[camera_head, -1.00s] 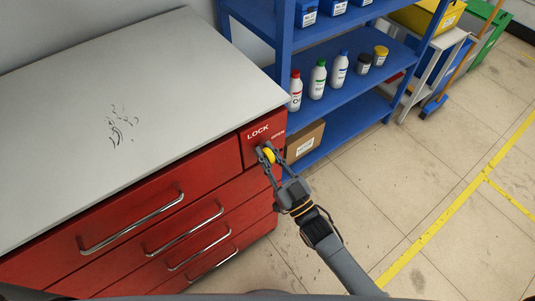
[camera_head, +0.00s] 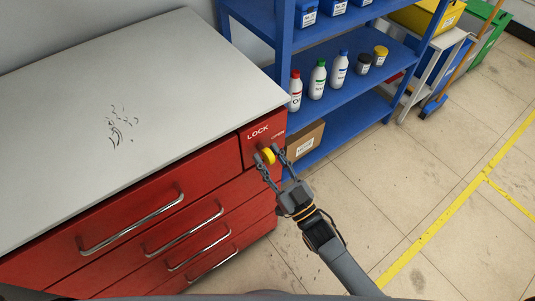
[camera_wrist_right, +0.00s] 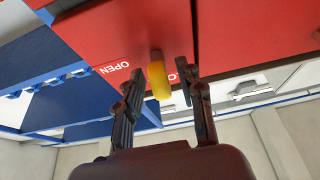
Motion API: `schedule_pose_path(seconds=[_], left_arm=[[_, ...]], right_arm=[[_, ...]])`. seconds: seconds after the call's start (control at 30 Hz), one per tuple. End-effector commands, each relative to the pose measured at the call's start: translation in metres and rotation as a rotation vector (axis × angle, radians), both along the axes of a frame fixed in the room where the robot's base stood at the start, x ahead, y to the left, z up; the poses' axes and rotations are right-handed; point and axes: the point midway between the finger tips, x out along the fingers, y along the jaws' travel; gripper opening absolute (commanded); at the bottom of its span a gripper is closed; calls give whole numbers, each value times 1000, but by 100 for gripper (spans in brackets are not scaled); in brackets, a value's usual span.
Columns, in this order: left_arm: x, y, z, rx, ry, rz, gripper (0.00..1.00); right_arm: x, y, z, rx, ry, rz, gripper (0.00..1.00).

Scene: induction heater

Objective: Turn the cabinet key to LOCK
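The yellow cabinet key (camera_head: 268,156) sits in the red panel at the cabinet's top right corner, below the white LOCK label (camera_head: 258,132) and beside the smaller OPEN label (camera_head: 278,135). In the right wrist view the yellow key (camera_wrist_right: 159,80) shows nearly edge-on, on a short shaft from the red face. My right gripper (camera_head: 269,157) has its fingers spread on either side of the key. In the wrist view gaps show between the key and both fingers of the gripper (camera_wrist_right: 163,88). My left gripper is out of view.
The red cabinet has several drawers with metal handles (camera_head: 132,224) and a light grey top (camera_head: 130,70). A blue shelf (camera_head: 325,100) with bottles and a cardboard box (camera_head: 304,143) stands close to the right. The floor in front right is clear.

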Motion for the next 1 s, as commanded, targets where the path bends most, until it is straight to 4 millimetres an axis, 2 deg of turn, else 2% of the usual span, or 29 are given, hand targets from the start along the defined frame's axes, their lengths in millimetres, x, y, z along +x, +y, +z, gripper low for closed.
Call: schedule_pose_path(seconds=[0.3,0.5,0.7,1.0], left_arm=[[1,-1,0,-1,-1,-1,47],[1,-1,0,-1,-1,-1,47],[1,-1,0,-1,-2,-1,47],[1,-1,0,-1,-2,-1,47]], right_arm=[[-50,-37,-27,-4,5,0,38],[-73,-54,-38,-3,4,-1,38],[-81,-60,-42,-1,2,0,38],[-81,-60,-42,-1,2,0,38]])
